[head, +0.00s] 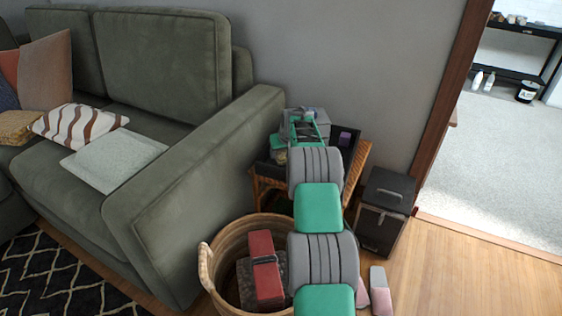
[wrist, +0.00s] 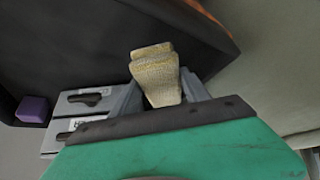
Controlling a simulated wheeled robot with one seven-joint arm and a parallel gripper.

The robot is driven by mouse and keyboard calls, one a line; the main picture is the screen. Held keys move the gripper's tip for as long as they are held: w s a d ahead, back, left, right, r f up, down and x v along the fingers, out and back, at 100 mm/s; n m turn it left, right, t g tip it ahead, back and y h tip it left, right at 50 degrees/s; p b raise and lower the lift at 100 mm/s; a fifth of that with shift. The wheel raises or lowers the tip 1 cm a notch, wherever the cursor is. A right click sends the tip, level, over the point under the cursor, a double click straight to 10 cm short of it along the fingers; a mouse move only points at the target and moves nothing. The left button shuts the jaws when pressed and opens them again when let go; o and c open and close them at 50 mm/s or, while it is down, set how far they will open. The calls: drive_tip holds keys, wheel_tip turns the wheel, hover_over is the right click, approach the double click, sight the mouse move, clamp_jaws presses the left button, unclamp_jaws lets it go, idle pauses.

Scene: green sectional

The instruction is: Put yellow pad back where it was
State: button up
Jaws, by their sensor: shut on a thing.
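The yellow pad (wrist: 156,75) is a small, woven, pale yellow block, seen in the wrist view between the two grey fingers of my gripper (wrist: 160,92). My gripper is shut on it, and the pad's far end sticks out past the fingers. In the head view my gripper (head: 303,128) is over the dark-topped wicker side table (head: 357,160), beside the sofa arm. The pad is mostly hidden there by my arm. I cannot tell whether the pad touches the tabletop.
Grey drawer boxes (wrist: 85,97) and a purple cube (wrist: 33,109) are near the gripper on the table. The green sofa (head: 190,180) borders it on the left. A wicker basket (head: 222,236) with red and dark things stands in front. A black box (head: 386,208) stands right.

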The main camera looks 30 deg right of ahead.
drive_tip(key=shift+f+b, duration=0.7)
drive_tip(key=shift+f, duration=0.9)
drive_tip(key=shift+f, duration=0.2)
drive_tip(key=o, duration=1.2)
drive_tip(key=shift+r, duration=0.1)
